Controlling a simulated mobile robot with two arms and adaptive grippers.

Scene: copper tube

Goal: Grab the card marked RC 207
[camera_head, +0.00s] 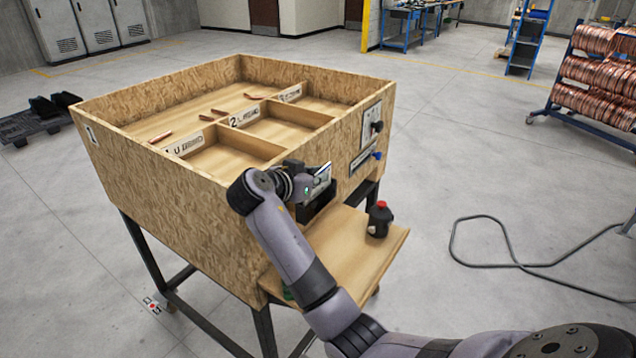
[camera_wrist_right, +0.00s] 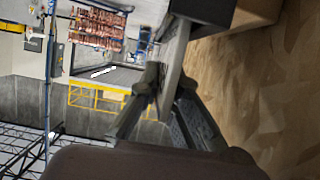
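A pale card (camera_head: 322,175) stands at the black holder (camera_head: 316,205) on the front side of the wooden box. My right gripper (camera_head: 308,184) is at the card, just above the holder. In the right wrist view my right gripper (camera_wrist_right: 168,92) has its fingers on both sides of the thin card (camera_wrist_right: 174,62), apparently touching it. The card's upper end in that view meets the dark holder (camera_wrist_right: 203,10). The marking on the card is too small to read. My left gripper is not in view.
The wooden box (camera_head: 150,170) has numbered compartments with copper tube pieces. Black and blue knobs (camera_head: 377,127) sit on the box wall. A cable lies on the floor.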

